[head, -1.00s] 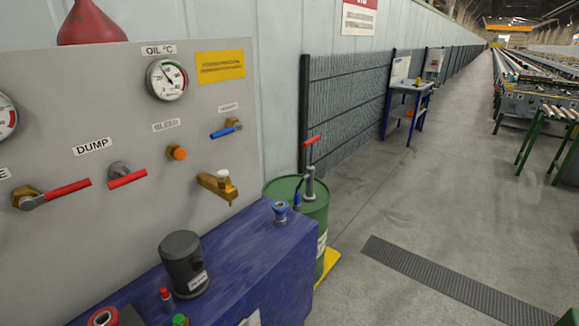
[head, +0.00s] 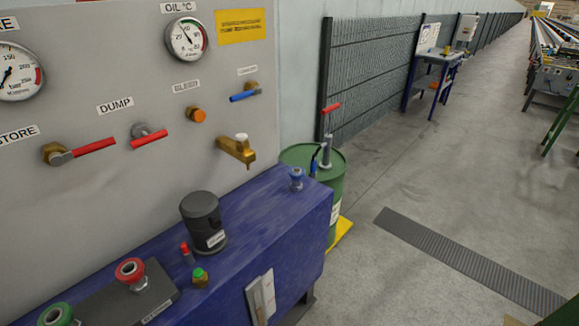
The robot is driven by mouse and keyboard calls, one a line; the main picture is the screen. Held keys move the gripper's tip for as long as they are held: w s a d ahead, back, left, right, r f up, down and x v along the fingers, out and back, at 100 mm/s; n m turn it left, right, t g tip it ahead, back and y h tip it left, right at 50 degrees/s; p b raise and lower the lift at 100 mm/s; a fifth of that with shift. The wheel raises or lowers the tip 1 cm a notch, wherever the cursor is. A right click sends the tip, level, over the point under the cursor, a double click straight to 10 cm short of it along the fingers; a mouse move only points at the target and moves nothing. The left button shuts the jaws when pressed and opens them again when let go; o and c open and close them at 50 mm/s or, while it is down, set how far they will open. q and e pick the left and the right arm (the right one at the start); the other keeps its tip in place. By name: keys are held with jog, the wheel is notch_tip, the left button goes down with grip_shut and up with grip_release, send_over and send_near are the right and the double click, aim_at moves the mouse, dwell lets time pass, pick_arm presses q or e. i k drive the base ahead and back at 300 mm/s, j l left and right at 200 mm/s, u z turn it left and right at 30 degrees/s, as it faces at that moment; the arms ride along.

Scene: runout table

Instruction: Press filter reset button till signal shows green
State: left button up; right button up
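A dark grey cylinder (head: 203,222) with a small white label, too small to read for sure, stands on the blue bench; it looks like the filter housing. A small red-topped pin (head: 185,251) stands at its left foot. A green-capped brass fitting (head: 199,276) sits in front of it. I cannot tell for sure which of these is the reset button or the signal. A red mushroom button (head: 130,269) and a green button (head: 56,314), cut by the frame edge, sit on a dark box (head: 155,290). Neither gripper is in view.
The grey panel (head: 70,200) behind carries gauges, red levers (head: 94,146), an orange knob (head: 196,115) and a brass tap (head: 237,150) jutting out. A blue knob (head: 296,178) stands near the bench's right end. A green drum (head: 322,200) stands beyond.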

aim_at(198, 273)
jog(key=u, duration=1)
